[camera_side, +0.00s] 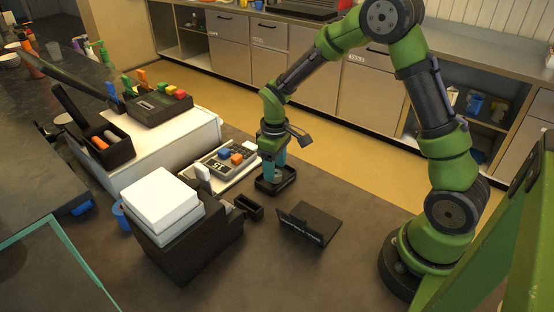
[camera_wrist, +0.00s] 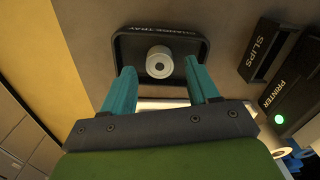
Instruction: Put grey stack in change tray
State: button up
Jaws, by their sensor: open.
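The grey stack (camera_wrist: 159,62), a short round grey cylinder with a pale top, is inside the black change tray (camera_wrist: 199,45) in the wrist view. The tray carries the lettering "CHANGE TRAY". My gripper (camera_wrist: 160,70) has its two teal fingers spread apart, one on each side of the stack, with visible gaps between. In the side view my gripper (camera_side: 272,178) points down over the change tray (camera_side: 270,192), and the stack is hidden there by the fingers.
A black slips box (camera_wrist: 263,50) and a printer (camera_wrist: 288,98) with a green light stand to the right in the wrist view. In the side view a keypad with coloured blocks (camera_side: 225,161) is left of the tray. A black stand (camera_side: 310,222) is in front.

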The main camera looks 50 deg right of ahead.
notch_tip(320, 180, up, 11)
jog(key=s+a+r+m+t+y, duration=0.1)
jog(key=s+a+r+m+t, duration=0.2)
jog(key=s+r, duration=0.2)
jog(key=s+a+r+m+t+y, duration=0.1)
jog(key=s+a+r+m+t, duration=0.2)
jog(key=s, duration=0.9)
notch_tip(320, 180, up, 2)
jog(key=shift+s+r+m+t, duration=0.25)
jog(key=shift+s+m+t, duration=0.05)
jog(key=shift+t, duration=0.3)
